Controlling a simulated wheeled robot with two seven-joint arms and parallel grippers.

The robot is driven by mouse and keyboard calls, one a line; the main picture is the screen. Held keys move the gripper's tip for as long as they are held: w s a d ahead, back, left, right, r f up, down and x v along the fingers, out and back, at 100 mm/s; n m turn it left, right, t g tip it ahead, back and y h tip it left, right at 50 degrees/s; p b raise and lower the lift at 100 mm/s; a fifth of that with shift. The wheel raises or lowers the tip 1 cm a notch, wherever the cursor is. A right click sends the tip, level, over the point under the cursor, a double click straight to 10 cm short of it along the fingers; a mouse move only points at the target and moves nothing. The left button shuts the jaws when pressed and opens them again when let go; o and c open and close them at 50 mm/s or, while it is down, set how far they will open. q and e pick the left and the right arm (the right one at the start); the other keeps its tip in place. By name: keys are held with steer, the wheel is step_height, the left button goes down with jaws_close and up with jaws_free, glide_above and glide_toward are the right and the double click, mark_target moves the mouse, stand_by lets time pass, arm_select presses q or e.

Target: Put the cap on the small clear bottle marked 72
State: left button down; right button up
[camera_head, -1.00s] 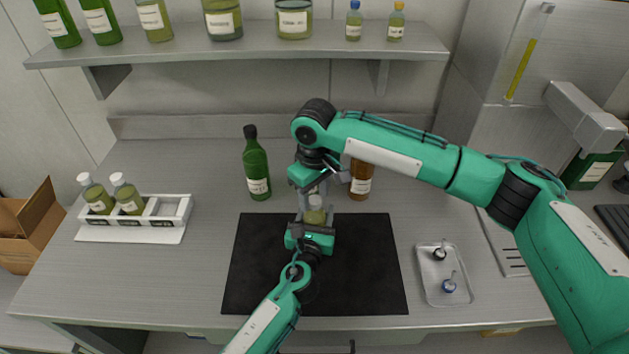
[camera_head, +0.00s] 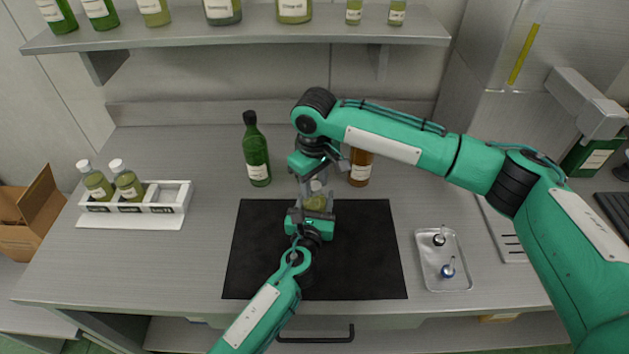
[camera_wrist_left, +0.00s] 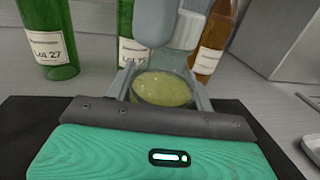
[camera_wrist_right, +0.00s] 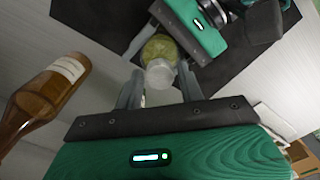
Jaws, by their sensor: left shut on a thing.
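The small clear bottle (camera_head: 314,202) holds yellow-green oil and stands above the black mat. My left gripper (camera_head: 311,214) is shut around its body, and the left wrist view shows the oil (camera_wrist_left: 163,89) between the fingers. The mark 72 is not readable. My right gripper (camera_head: 316,183) is directly above the bottle, pointing down. In the right wrist view its fingers (camera_wrist_right: 160,88) stand apart on either side of a whitish, translucent round piece (camera_wrist_right: 160,73) at the bottle's top. I cannot tell whether this is the cap or the clear neck, nor whether a cap is seated.
Green (camera_head: 256,158) and brown (camera_head: 360,168) bottles stand close behind. A white rack (camera_head: 172,198) with two capped bottles is at left. A metal tray (camera_head: 432,272) with two small stoppers is at right. Black mat (camera_head: 250,270) lies beneath; a shelf (camera_head: 270,40) hangs above.

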steer(key=shift+o, duration=1.2)
step_height(320, 180, up, 12)
arm_select(q)
steer(key=shift+c, duration=2.4)
jaws_free()
steer(key=shift+s, duration=0.1)
steer(key=s, duration=0.4)
steer(key=s+a+b, duration=0.1)
steer(key=s, duration=0.3)
steer(key=s+a+b, duration=0.1)
steer(key=s, duration=0.3)
steer(key=shift+f, duration=0.15)
steer(key=shift+s+a, duration=0.2)
steer(key=shift+s, duration=0.5)
arm_select(e)
steer(key=shift+f, duration=1.2)
